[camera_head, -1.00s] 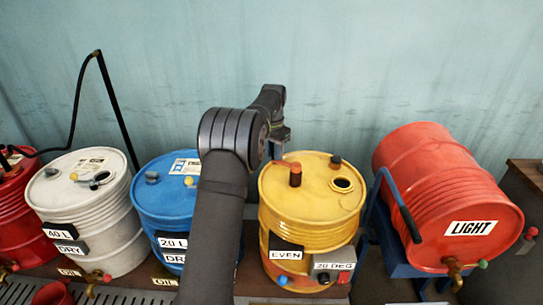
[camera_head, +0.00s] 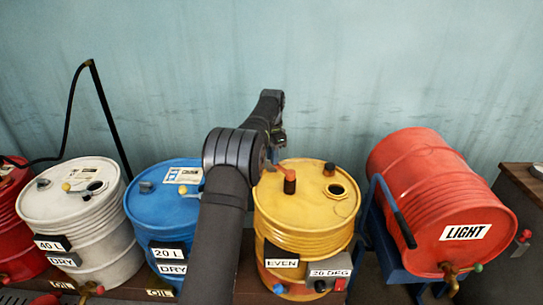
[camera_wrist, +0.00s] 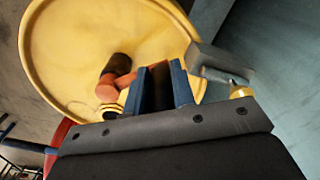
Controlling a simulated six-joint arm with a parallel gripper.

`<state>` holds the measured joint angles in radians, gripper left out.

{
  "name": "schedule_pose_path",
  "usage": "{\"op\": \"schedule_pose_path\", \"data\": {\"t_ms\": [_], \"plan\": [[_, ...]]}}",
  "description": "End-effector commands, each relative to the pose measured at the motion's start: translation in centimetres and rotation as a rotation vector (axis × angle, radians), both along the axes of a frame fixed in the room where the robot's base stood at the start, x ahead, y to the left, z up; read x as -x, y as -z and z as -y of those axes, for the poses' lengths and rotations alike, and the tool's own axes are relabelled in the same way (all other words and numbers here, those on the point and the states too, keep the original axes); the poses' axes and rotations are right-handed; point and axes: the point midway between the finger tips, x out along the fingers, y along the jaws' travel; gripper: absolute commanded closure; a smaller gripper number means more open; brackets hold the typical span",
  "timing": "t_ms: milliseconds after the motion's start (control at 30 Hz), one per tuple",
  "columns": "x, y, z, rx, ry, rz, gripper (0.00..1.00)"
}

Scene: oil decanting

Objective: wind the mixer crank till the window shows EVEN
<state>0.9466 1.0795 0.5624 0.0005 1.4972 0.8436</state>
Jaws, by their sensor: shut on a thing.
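The yellow mixer drum (camera_head: 305,232) stands upright at centre right. Its window (camera_head: 281,263) on the front reads EVEN. On its lid is the crank: an orange arm (camera_head: 280,169) on a dark post (camera_head: 290,186). In the wrist view the orange crank arm (camera_wrist: 128,77) runs from beside the dark post (camera_wrist: 121,63) to my gripper (camera_wrist: 161,76). The blue fingers are shut on the crank's outer end, with a dark part between them. My own arm hides much of this contact in the head view.
A panel on the yellow drum reads 20 DEG (camera_head: 330,273). Right of it, a red drum (camera_head: 432,190) marked LIGHT lies in a blue frame (camera_head: 381,235). The blue drum (camera_head: 160,215) and white drum (camera_head: 75,205) stand left. A teal wall (camera_head: 400,70) rises behind.

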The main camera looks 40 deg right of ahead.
Motion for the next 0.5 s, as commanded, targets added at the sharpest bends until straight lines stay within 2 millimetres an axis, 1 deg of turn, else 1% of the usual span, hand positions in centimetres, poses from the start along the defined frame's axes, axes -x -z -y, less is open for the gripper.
{"op": "schedule_pose_path", "data": {"t_ms": [33, 167, 200, 267, 300, 500], "plan": [[0.57, -0.05, 0.24, -0.001, 0.007, -0.007, 1.0], [0.57, -0.03, 0.23, -0.002, 0.006, -0.007, 1.0], [0.56, -0.03, 0.23, -0.002, 0.006, -0.007, 0.69], [0.5, -0.02, 0.19, -0.001, 0.005, -0.006, 0.57], [0.44, -0.01, 0.17, -0.001, 0.004, -0.006, 0.55], [0.25, 0.02, 0.08, -0.002, 0.002, -0.004, 0.55]]}}
